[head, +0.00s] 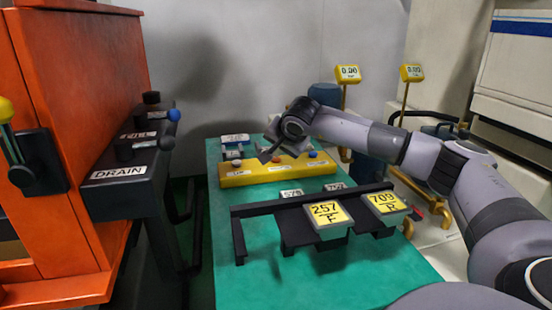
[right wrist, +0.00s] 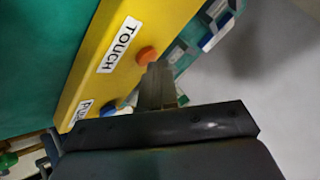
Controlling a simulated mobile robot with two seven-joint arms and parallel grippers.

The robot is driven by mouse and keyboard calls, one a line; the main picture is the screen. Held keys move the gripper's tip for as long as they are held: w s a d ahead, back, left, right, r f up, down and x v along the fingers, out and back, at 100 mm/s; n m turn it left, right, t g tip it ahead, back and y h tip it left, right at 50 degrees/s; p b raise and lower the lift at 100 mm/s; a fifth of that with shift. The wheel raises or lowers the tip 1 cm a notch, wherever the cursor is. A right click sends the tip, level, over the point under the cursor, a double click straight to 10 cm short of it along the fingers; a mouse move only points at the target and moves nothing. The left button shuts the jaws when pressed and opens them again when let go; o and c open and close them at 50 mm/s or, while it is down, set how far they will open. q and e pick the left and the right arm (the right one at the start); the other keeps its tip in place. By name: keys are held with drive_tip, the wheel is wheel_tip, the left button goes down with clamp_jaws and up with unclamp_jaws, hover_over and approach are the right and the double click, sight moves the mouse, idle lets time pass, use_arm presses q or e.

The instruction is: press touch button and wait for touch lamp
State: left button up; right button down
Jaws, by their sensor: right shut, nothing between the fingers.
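The yellow button bar (head: 245,179) lies on the green table, with a white, an orange and a blue button along it. The orange touch button (right wrist: 147,55) sits beside the TOUCH label (right wrist: 118,45) in the right wrist view. My right gripper (head: 264,159) is shut and empty, pointing down at the middle of the bar. Its fingertips (right wrist: 156,70) are right by the orange button; I cannot tell whether they touch it. No touch lamp can be made out in either view. My left gripper is not in view.
A black rack (head: 280,206) with yellow tags 257 (head: 327,212) and 709 (head: 387,202) stands in front of the bar. An orange machine (head: 80,80) with a DRAIN panel (head: 125,173) is at left. The green table (head: 330,285) is clear in front.

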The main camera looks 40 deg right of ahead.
sight(278, 160)
idle(0.3)
drive_tip(key=shift+r+p, duration=0.7)
drive_tip(key=shift+r, duration=0.1)
drive_tip(key=shift+r, duration=0.1)
wheel_tip(278, 160, up, 5)
drive_tip(key=p, duration=0.4)
idle(0.6)
